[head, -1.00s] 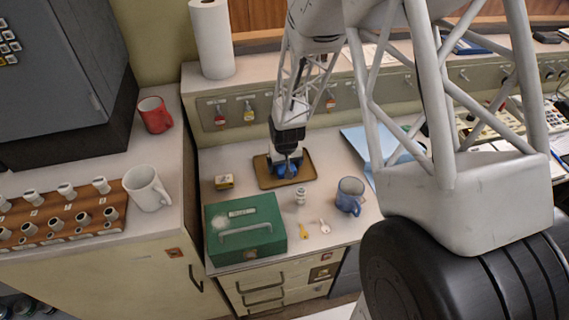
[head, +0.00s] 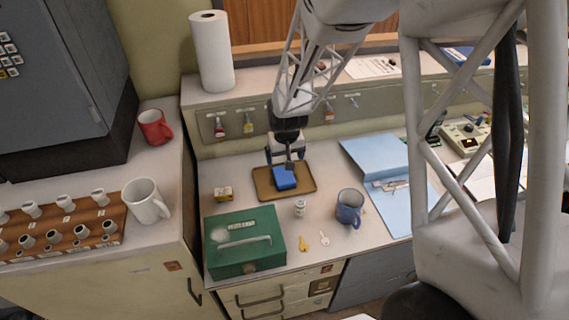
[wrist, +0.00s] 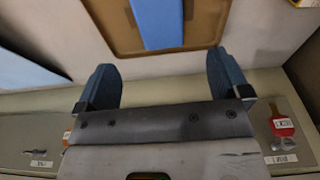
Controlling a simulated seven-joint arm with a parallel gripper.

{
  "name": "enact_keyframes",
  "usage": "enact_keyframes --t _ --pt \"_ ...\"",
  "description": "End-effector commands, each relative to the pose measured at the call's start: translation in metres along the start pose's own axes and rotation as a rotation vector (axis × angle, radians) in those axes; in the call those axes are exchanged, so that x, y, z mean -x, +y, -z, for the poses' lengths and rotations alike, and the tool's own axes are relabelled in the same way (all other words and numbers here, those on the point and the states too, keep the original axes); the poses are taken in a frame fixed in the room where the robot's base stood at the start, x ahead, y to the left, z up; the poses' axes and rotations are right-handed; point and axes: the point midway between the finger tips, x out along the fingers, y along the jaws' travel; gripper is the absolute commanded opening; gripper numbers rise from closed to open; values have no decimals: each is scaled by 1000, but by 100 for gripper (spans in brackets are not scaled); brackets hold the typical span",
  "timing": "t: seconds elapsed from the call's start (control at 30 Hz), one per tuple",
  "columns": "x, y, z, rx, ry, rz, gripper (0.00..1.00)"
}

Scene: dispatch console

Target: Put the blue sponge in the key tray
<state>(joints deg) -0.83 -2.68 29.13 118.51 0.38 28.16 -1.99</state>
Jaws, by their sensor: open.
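The blue sponge (head: 283,178) lies in the brown key tray (head: 308,187) on the desk, within its rim. In the wrist view, part of the sponge (wrist: 158,22) and part of the tray (wrist: 203,32) show at the top edge. My gripper (head: 284,166) is just above and behind the sponge, with a small gap seen between them. In the wrist view, its two blue-grey fingers (wrist: 160,82) are spread apart with nothing between them.
A blue folder (head: 378,155) lies to the right. The back panel (head: 240,145) rises behind.

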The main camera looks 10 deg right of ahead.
Motion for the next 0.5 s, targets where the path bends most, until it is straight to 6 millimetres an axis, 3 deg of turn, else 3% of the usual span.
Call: enact_keyframes --t 0.2,0.5 --pt "16 0 0 0 0 0 94" --pt "19 0 0 0 0 0 94"
